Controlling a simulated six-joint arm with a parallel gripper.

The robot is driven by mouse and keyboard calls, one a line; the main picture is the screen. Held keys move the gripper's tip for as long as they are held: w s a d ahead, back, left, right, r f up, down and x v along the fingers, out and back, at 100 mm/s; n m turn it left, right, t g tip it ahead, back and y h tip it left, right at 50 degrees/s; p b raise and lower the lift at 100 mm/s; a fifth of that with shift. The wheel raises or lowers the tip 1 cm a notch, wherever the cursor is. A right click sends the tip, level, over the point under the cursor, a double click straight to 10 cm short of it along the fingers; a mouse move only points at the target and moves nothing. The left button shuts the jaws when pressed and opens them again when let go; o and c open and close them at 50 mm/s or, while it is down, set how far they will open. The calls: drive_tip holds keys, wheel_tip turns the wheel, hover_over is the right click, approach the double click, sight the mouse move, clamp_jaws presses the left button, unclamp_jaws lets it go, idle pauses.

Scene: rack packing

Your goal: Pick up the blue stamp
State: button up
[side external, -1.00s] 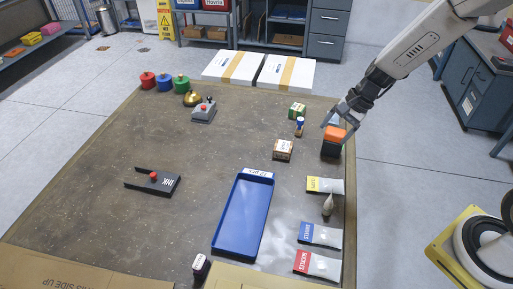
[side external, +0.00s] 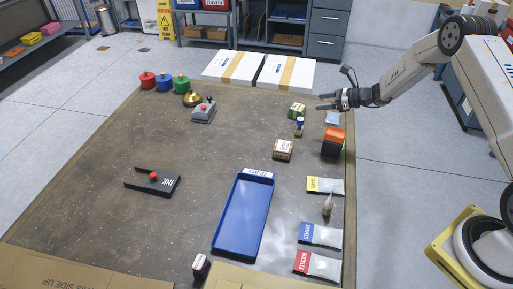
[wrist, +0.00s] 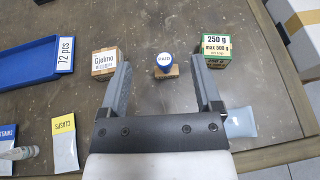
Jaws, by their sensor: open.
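The blue stamp (side external: 299,127) stands upright on the right part of the table, a blue knob over a wooden base. In the wrist view the stamp (wrist: 165,64) shows its round blue and white top between my fingers, beyond their tips. My gripper (side external: 320,102) is open and empty, pointing left, above and a little right of the stamp. In the wrist view both fingers of my gripper (wrist: 162,68) are spread apart, one on each side of the stamp. Nothing hides the stamp.
A small labelled box (wrist: 104,62) stands left of the stamp and a green-and-white box (wrist: 216,50) right of it. A blue tray (side external: 243,215) lies nearer the front.

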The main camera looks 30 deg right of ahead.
drive_tip(key=shift+f, duration=0.1)
approach(300, 126)
drive_tip(key=w, duration=0.1)
drive_tip(key=w+a, duration=0.1)
drive_tip(key=shift+w, duration=0.35)
drive_tip(key=shift+w+a+f, duration=0.2)
drive_tip(key=shift+w+a, duration=0.1)
drive_tip(key=shift+w, duration=0.15)
drive_tip(key=shift+x, duration=3.15)
clamp_jaws()
